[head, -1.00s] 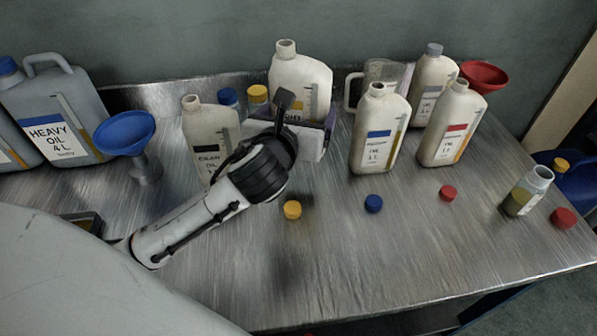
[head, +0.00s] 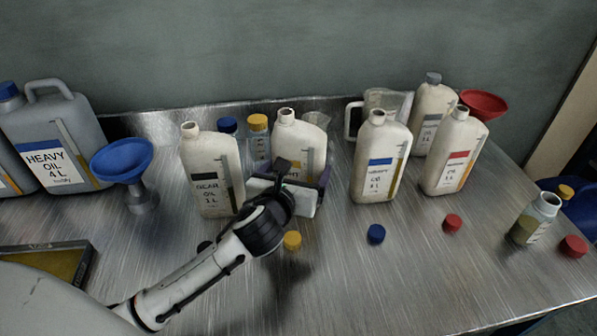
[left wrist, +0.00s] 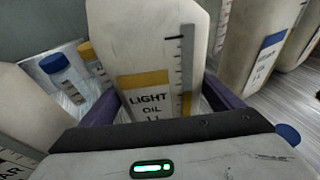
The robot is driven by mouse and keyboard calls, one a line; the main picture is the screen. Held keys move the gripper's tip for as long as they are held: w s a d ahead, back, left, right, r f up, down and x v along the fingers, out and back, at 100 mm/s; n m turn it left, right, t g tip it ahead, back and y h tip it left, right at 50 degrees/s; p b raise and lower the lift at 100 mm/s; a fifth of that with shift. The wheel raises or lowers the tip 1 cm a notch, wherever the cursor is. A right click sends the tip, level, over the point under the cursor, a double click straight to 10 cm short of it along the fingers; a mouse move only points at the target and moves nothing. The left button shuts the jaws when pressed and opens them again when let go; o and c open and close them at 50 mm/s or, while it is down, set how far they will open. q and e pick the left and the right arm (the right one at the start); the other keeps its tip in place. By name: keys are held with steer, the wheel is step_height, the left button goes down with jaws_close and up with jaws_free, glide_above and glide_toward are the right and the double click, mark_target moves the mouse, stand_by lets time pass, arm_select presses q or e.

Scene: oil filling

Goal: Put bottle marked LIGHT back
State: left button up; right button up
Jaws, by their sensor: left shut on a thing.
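The LIGHT oil bottle (head: 304,135) is white with a yellow label band and an uncapped neck. It stands upright near the middle of the table, between the GEAR oil bottle (head: 208,165) and a blue-labelled bottle (head: 382,150). My left gripper (head: 298,178) is shut around its body, hiding much of its lower half in the head view. In the left wrist view the LIGHT label (left wrist: 148,100) faces me between the two purple fingers. I cannot tell for sure whether its base touches the table. My right gripper is not in view.
Behind stand sample bottles with blue and yellow caps (head: 257,137) and a clear jug (head: 385,102). A red-labelled bottle (head: 455,150) is at right. Loose yellow (head: 292,240), blue (head: 376,234) and red (head: 452,223) caps lie in front. A blue funnel (head: 122,160) is at left.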

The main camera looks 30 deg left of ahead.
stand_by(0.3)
arm_select(q)
steer(key=o, duration=1.5)
steer(key=shift+f, duration=0.2)
steer(key=shift+r, duration=0.15)
steer(key=v, duration=1.2)
steer(key=shift+p, duration=0.4)
